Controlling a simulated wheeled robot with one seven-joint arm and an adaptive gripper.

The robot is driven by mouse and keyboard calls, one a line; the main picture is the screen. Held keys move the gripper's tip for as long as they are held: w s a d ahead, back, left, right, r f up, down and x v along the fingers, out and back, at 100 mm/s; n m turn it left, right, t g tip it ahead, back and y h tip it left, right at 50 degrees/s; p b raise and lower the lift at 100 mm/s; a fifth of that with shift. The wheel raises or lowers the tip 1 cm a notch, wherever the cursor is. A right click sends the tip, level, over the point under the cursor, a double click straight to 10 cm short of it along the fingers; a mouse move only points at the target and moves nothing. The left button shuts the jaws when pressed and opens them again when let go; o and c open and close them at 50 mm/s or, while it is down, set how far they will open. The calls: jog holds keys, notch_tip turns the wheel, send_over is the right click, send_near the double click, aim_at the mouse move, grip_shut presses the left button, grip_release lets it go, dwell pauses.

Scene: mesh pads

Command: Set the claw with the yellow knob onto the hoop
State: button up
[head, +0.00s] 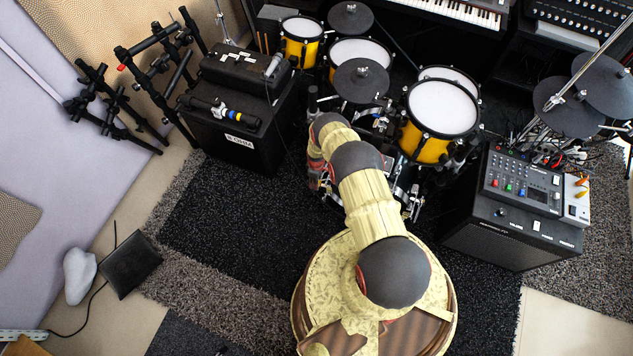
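A small dark clamp-like piece with blue and yellow parts (222,110) lies on the front part of the black amplifier at the left. It looks like the claw with the yellow knob, but it is too small to be sure. Hoops show as black rims around the yellow drums, such as the front right drum (442,107). I cannot tell which hoop is meant. My arm reaches up from my round base and bends down near the drum hardware. My gripper's fingers are hidden by my arm, so whether they hold anything does not show.
The black amplifier (235,146) carries a dark case (243,70) with a grey cylinder on it. Dark cymbal pads (361,80) overhang the drums. A mixer (523,184) sits on a speaker at the right. Black racks stand at upper left. The dark rug (230,215) is clear left of my base.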

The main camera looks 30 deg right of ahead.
jog(key=shift+s, duration=0.2)
grip_shut()
jog(key=shift+f, duration=0.1)
